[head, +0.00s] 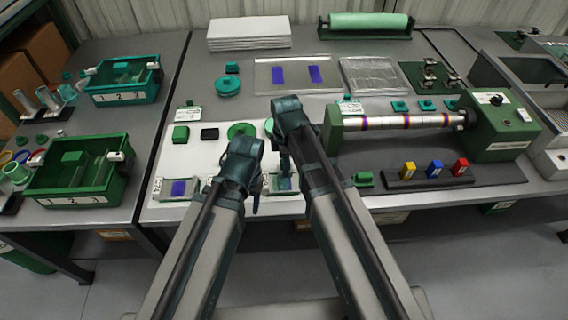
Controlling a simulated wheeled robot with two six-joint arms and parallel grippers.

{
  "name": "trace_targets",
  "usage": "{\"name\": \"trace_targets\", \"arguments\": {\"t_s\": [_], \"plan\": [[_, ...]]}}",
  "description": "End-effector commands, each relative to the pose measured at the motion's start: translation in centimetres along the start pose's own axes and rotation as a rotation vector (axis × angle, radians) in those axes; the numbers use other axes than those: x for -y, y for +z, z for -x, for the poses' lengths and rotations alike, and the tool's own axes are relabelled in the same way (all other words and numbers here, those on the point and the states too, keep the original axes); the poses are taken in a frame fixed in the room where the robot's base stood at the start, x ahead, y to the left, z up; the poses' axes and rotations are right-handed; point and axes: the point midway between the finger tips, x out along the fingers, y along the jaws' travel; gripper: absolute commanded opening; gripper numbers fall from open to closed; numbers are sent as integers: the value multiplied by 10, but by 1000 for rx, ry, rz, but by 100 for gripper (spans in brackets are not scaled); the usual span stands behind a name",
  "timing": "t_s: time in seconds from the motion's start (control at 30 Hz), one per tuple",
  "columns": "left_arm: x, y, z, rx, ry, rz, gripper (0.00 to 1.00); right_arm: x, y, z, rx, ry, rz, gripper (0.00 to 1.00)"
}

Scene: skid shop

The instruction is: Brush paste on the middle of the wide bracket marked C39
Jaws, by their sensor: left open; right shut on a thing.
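On the white mat (205,155) at the front of the middle bench lie two flat pieces. One plate (178,189) at the left carries a blue-violet patch. The other plate (283,186) lies under my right gripper, partly hidden by my arms, with a small tag beside it. The markings are too small to read, so I cannot tell which is C39. My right gripper (284,152) points down above the second plate, shut on a slim dark thing, perhaps a brush, mostly hidden. My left gripper (255,206) is open, pointing down at the mat's front edge, left of that plate.
Green blocks and discs (241,131) sit on the mat behind my grippers. A roller machine (400,122) stands to the right, with a rack (432,180) of yellow, blue and red pieces before it. Green bins (83,172) stand left. A clear tray (297,73) lies behind.

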Motion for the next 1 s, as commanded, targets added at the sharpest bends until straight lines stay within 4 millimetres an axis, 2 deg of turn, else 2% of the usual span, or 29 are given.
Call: {"name": "trace_targets", "arguments": {"t_s": [0.33,0.67,1.0], "plan": [[0,0,-2,0,0,0,51,30,0,-2,0,-2,1,0],[0,0,-2,0,0,0,51,37,0,-2,0,-5,1,0],[0,0,-1,0,0,0,51,64,0,0,0,-6,1,0]]}}
